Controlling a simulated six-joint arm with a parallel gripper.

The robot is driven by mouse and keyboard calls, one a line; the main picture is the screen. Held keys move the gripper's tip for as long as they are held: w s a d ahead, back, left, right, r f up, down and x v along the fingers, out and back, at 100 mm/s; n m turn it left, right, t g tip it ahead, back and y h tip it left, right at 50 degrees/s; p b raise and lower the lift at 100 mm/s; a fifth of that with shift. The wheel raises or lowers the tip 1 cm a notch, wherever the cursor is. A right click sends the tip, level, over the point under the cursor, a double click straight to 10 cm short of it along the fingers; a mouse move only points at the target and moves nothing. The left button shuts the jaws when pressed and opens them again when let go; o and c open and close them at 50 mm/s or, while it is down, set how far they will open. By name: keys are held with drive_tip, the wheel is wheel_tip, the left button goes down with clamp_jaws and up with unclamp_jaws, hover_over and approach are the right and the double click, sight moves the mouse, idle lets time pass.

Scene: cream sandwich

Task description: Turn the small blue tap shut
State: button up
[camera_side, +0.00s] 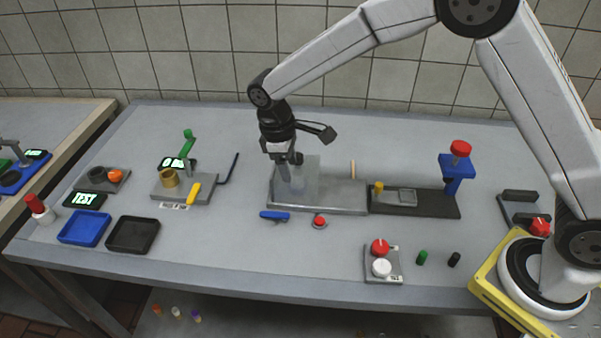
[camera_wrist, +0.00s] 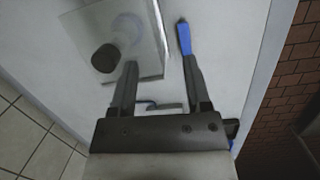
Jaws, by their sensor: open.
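The small blue tap (camera_side: 275,215) lies low at the front left of the grey machine base, its handle running left to right. It also shows in the wrist view (camera_wrist: 184,38), just beyond the tip of the right-hand finger. My gripper (camera_side: 290,178) points down over the left part of the machine, by the clear panel, behind and above the tap. In the wrist view my gripper (camera_wrist: 159,65) has its two fingers apart with nothing between them. I cannot tell whether a finger touches the clear panel.
The clear panel (camera_side: 308,168) stands on the grey base (camera_side: 345,200). A red button (camera_side: 319,222) sits right of the tap. A grey unit with a yellow lever (camera_side: 194,194) stands to the left. Blue (camera_side: 84,228) and black (camera_side: 133,235) trays lie farther left.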

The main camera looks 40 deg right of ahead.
drive_tip(key=s+d+r+m+t, duration=0.1)
drive_tip(key=s+d+m+t, duration=0.1)
drive_tip(key=s+d, duration=0.4)
drive_tip(key=s+d+r+m+t+y, duration=0.1)
drive_tip(key=s+d+m, duration=0.4)
drive_tip(key=s, duration=0.6)
drive_tip(key=shift+s+d+t+y, duration=0.15)
drive_tip(key=shift+d+t+y, duration=0.2)
drive_tip(key=shift+d, duration=0.6)
drive_tip(key=shift+s, duration=0.1)
drive_tip(key=shift+s+d+m, duration=0.25)
drive_tip(key=shift+s+m, duration=0.15)
drive_tip(key=shift+s, duration=0.1)
idle(0.7)
